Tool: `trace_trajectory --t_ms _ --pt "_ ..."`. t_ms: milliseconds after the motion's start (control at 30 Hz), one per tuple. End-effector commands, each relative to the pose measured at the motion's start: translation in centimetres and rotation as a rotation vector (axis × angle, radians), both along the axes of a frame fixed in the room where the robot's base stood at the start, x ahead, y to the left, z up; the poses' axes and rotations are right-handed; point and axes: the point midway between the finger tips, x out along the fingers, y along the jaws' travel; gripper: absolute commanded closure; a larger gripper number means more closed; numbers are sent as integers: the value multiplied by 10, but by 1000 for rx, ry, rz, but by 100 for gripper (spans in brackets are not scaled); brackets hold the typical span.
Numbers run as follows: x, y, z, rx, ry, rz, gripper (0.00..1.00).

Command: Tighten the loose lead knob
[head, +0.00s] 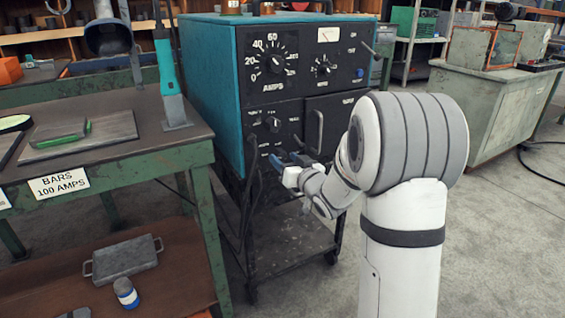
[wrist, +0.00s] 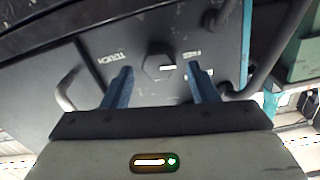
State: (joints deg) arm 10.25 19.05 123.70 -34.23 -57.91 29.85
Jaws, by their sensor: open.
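The welding machine (head: 222,95) is a teal cabinet with a black front panel. In the wrist view a dark, many-sided knob (wrist: 158,66) sits on the lower panel, with a small white mark at its right. Lettering flanks it on both sides. My gripper (head: 287,160) is at the lower front panel, its blue fingers open. In the wrist view the fingers stand to the left and right of the knob, with a gap on each side; I cannot tell how deep they reach. In the head view I cannot make out this knob near my gripper.
Dark cables (wrist: 66,92) show beside the knob in the wrist view. Dials and a black handle (head: 318,131) are on the panel above my gripper. A green bench (head: 190,150) stands close at left, and a grey cabinet (head: 490,105) at right.

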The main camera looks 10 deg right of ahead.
Motion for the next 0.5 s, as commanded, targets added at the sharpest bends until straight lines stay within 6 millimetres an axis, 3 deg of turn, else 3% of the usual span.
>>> trace_trajectory --t_ms 133,400,500 --pt "11 3 -1 1 1 -1 47" --pt "12 3 0 1 2 -2 47" --pt "12 3 0 1 2 -2 54"
